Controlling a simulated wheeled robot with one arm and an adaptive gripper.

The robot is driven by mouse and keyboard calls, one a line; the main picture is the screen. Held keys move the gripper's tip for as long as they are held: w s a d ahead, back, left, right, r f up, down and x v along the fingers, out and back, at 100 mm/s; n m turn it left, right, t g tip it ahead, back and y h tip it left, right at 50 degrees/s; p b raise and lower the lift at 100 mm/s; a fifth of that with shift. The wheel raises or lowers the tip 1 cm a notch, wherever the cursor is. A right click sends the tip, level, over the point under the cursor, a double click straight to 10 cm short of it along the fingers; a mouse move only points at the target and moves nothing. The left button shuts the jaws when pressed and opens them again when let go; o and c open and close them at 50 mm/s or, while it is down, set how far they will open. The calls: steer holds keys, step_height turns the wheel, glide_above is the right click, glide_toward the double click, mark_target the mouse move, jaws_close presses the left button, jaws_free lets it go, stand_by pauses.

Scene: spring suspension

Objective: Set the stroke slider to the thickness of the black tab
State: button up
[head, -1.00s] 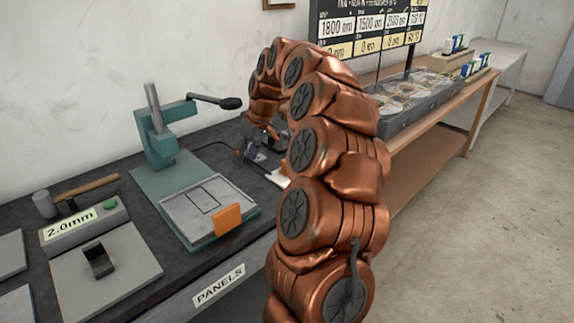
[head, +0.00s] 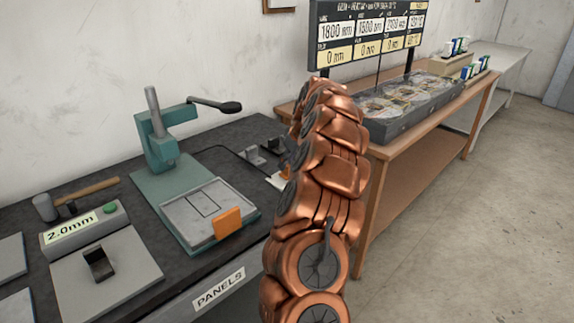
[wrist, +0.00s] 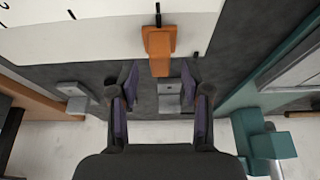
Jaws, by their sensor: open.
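A black tab (head: 98,263) stands on a grey plate at the lower left of the head view, in front of a box with a "2.0mm" label (head: 70,232). In the wrist view, an orange block (wrist: 160,50), which looks like the stroke slider, sits at the edge of a white plate with black tick marks (wrist: 75,30). The plate's numbers are not readable. My gripper (wrist: 160,98) is open and empty, its fingers spread to either side below the orange block in the picture, apart from it.
A teal lever press (head: 165,150) with an orange tab (head: 228,221) on its tray stands left of my arm. Grey brackets (head: 252,155) stand behind the white plate. A wooden bench with a dark tray (head: 400,125) and a display board (head: 365,32) is at the right.

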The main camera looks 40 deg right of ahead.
steer(key=shift+x, duration=1.55)
jaws_close()
